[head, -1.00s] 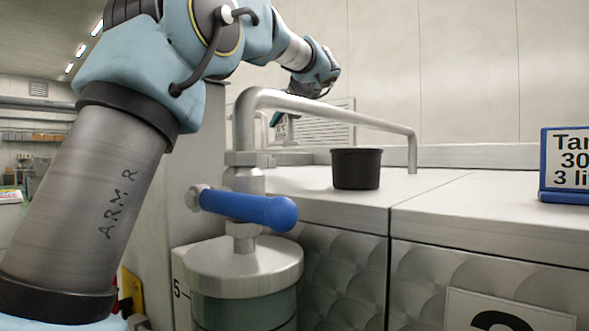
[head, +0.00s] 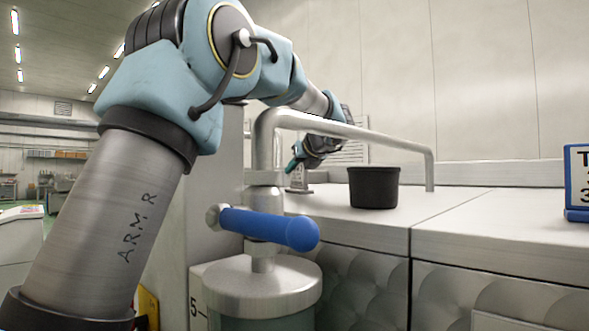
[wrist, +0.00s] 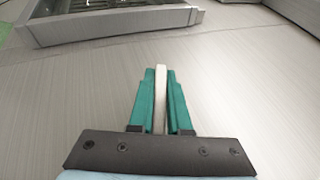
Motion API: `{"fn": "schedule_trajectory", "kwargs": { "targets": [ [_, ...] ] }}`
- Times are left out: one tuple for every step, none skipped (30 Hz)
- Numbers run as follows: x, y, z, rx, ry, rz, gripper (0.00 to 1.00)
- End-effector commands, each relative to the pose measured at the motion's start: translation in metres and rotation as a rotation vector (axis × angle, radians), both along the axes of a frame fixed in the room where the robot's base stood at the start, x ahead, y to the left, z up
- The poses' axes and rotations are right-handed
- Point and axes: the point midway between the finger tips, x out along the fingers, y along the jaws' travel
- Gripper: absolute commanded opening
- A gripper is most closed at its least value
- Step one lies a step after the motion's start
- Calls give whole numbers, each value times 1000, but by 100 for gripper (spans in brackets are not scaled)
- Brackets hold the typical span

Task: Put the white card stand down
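The white card stand (wrist: 161,96) shows edge-on as a thin pale strip between the two green fingers of my gripper (wrist: 160,100) in the wrist view. The fingers are closed against both its sides. In the head view my gripper (head: 294,166) points down behind the bent steel pipe, at the back left of the steel worktop (head: 335,215). The stand (head: 299,180) shows there as a small pale piece below the fingers, low at the worktop. I cannot tell for certain whether its base touches the surface.
A blue-framed sign (head: 577,185) stands at the far right. A blue-handled valve (head: 270,227) is in front. In the wrist view a grey metal frame (wrist: 110,28) lies beyond the gripper, with bare steel between.

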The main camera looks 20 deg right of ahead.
Motion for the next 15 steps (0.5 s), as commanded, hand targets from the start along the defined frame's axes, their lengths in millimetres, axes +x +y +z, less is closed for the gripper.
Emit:
{"fn": "schedule_trajectory", "kwargs": {
  "targets": [
    [0,0,0,0,0,0,22],
    [0,0,0,0,0,0,26],
    [0,0,0,0,1,0,30],
    [0,0,0,0,1,0,34],
    [0,0,0,0,1,0,37],
    [0,0,0,0,1,0,42],
    [0,0,0,0,1,0,44],
    [0,0,0,0,1,0,44],
    [0,0,0,1,1,0,44],
    [0,0,0,0,1,0,44],
    [0,0,0,1,1,0,44],
    [0,0,0,0,1,0,44],
    [0,0,0,1,1,0,44],
    [0,0,1,0,1,0,44],
    [0,0,2,0,0,0,44]
  ]
}}
